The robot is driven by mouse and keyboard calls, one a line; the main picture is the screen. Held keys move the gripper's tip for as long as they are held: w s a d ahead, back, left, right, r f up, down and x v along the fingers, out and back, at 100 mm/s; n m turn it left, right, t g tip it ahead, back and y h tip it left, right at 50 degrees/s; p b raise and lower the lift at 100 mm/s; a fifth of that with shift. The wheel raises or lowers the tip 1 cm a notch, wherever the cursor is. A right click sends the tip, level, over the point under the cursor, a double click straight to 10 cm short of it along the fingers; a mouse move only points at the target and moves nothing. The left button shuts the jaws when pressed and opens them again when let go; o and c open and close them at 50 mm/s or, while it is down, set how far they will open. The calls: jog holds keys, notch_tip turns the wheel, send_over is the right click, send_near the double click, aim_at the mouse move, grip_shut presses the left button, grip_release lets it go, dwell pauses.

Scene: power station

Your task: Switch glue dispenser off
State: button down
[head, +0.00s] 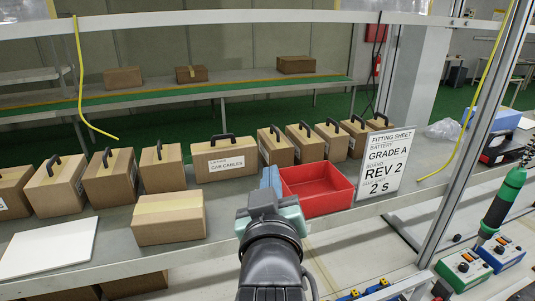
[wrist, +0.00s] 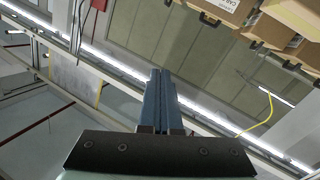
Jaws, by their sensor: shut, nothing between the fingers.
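A green control box (head: 465,268) and a blue control box (head: 503,252) sit at the lower right of the head view, each with small knobs or buttons on top. I cannot tell which of them, if either, is the glue dispenser, nor read any switch position. My gripper (head: 270,179) is in the middle of the head view, well left of both boxes and beside the red bin. In the wrist view its blue fingers (wrist: 160,90) are together, with nothing between them. Neither box shows in the wrist view.
A red bin (head: 322,206) and a fitting sheet sign (head: 388,162) stand on the shelf by my gripper. Cardboard boxes (head: 225,160) line the shelf to the left. A metal upright (head: 465,165) and a hanging green screwdriver (head: 502,204) are near the control boxes.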

jog(key=s+r+m+t+b, duration=0.1)
jog(key=s+r+t, duration=0.4)
jog(key=s+r, duration=0.3)
jog(key=s+r+m+t+b, duration=0.1)
jog(key=s+r+t, duration=0.3)
jog(key=r, duration=1.2)
jog(key=s+m, duration=0.1)
jog(key=s, duration=0.3)
jog(key=shift+a+r+t+b, duration=0.25)
jog(key=shift+r+t+b, duration=0.05)
jog(key=shift+r+t, duration=0.1)
jog(key=shift+s, duration=0.1)
